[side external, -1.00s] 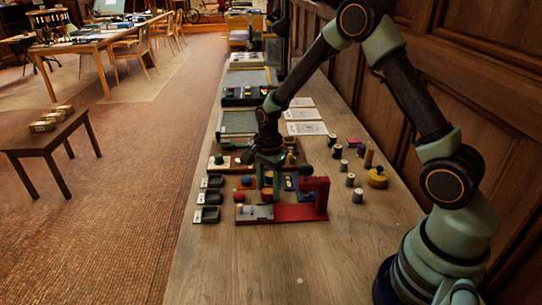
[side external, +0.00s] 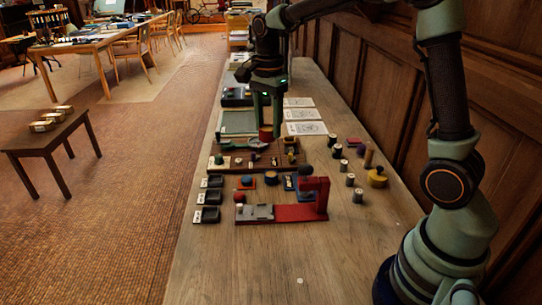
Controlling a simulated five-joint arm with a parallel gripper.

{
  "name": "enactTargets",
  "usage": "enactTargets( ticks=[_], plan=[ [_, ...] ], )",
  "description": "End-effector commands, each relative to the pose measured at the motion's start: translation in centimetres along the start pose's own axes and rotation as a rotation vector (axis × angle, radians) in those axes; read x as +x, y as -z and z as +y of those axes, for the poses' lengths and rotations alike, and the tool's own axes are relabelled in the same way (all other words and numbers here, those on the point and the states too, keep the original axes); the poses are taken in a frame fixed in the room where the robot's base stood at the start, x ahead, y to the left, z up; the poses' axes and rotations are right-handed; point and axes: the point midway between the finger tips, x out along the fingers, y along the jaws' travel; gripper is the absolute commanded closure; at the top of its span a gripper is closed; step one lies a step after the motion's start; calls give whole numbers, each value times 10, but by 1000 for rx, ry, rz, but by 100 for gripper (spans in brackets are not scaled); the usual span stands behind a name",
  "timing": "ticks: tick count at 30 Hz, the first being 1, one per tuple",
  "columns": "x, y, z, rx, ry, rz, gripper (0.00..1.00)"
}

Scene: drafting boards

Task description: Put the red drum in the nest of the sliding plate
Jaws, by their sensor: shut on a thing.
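My gripper (side external: 267,118) points down and is shut on the red drum (side external: 266,133). It holds the drum high, in line with the rear boards in this view. The grey sliding plate (side external: 258,212) lies at the left part of a red base (side external: 295,213) near the front of the bench. A red upright with an arm (side external: 320,192) stands at the base's right end. The drum is well clear of the plate. The nest in the plate is too small to make out clearly.
Several dark trays (side external: 208,198) line the left edge. A red-brown round piece (side external: 239,197) and a dark ball (side external: 306,169) stand behind the red base. Several small cylinders and a yellow pot (side external: 377,178) stand at the right.

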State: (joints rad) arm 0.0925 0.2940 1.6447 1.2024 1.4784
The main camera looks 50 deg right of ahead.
Motion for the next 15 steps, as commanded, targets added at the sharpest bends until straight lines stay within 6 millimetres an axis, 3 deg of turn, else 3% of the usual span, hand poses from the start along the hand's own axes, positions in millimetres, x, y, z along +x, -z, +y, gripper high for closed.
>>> enactTargets(
  ticks=[4, 12, 15],
  plan=[
    [14, -10, 2, -4, -5, 0, 100],
    [89, -44, 18, -4, -7, 0, 100],
    [108, -53, 25, -3, -4, 0, 100]
  ],
)
